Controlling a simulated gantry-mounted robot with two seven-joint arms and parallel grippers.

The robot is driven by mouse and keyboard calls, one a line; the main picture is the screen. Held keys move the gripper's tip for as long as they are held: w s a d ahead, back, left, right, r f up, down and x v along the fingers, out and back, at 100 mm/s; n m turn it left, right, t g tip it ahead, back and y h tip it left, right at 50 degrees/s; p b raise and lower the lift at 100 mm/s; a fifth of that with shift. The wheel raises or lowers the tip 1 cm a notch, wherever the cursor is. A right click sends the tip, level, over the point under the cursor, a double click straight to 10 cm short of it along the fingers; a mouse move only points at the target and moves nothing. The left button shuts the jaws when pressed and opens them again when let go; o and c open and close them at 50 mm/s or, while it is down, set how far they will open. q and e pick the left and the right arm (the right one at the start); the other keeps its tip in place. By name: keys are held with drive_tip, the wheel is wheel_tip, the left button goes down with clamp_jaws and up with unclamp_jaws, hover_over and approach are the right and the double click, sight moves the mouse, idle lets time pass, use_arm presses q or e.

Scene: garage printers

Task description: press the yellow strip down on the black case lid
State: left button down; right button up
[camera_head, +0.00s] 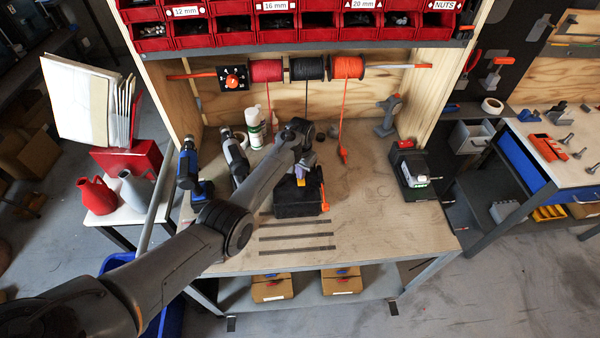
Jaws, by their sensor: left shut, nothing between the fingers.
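The black case (296,206) sits on the workbench, near its middle. A small yellow patch (301,183), which looks like the yellow strip, shows on the lid just under my left gripper (302,172). My left arm reaches in from the lower left, and its wrist hangs over the back of the case. The left gripper is shut with nothing held. Its fingertips are small here, and I cannot tell whether they touch the strip. The arm hides part of the lid. My right gripper is not in view.
Red bins (277,29) and cord spools (347,68) are above the bench's back. White bottles (254,128) and drills (188,165) stand left of the case. A black-and-green box (411,172) is at the right. Dark slots mark the bench front; bare wood (385,225) lies right of the case.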

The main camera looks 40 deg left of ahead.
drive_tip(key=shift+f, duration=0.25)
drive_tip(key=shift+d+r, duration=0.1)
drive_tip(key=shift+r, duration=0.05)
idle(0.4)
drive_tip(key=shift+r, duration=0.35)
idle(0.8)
drive_tip(key=shift+p, duration=0.3)
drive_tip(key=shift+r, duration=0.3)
idle(0.8)
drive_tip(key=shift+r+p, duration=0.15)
drive_tip(key=shift+p, duration=0.25)
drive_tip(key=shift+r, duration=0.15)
idle(0.9)
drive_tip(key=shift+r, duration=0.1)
idle(0.6)
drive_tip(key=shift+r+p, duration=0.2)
drive_tip(key=shift+p, duration=0.25)
idle(0.4)
